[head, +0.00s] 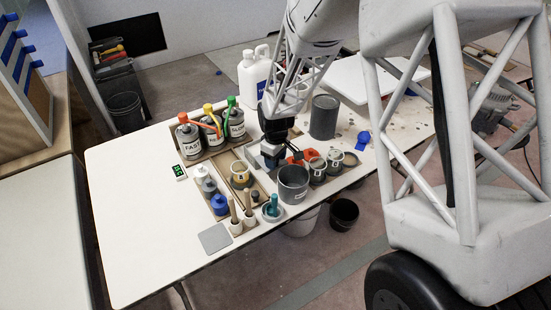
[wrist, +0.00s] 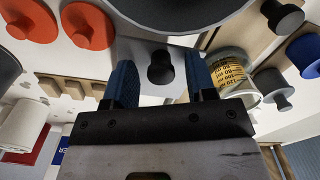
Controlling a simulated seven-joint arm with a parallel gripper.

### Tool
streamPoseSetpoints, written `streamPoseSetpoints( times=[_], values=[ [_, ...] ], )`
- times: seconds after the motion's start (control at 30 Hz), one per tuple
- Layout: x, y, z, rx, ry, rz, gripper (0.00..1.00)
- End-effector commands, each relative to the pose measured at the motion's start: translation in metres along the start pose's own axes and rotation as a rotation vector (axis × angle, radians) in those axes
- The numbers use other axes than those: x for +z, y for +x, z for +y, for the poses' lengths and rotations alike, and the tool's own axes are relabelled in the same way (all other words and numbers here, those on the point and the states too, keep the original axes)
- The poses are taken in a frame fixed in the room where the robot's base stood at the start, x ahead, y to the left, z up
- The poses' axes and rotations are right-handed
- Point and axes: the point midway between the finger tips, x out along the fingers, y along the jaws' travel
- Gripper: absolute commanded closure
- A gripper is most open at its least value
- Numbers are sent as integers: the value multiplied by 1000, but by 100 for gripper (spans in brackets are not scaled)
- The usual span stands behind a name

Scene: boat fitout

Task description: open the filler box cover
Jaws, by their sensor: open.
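The filler box cover (wrist: 180,46) is a pale grey flat panel in the wrist view. A black knob (wrist: 160,68) stands on it. My gripper (wrist: 161,75) is open, with one blue fingertip on each side of the knob. Gaps show between the knob and both fingertips. In the head view my gripper (head: 272,147) is low over the middle of the table, and it and the arm hide most of the box there. The cover appears to be lying in place on the box.
A grey pot (head: 293,185) stands close in front of my gripper. Pump cans (head: 189,142) stand farther left. The white table's left end (head: 130,210) is clear.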

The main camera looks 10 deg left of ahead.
Motion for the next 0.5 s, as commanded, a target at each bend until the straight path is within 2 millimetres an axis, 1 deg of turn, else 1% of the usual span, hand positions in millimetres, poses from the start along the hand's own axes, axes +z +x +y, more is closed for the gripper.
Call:
streamPoseSetpoints(
  times=[0.27, 0.37, 0.5],
  values=[
    [0, -5, 0, 0, 0, 0, 49],
    [0, -12, 0, 0, 0, 1, 49],
    [0, -25, 0, 1, 0, 1, 49]
  ],
)
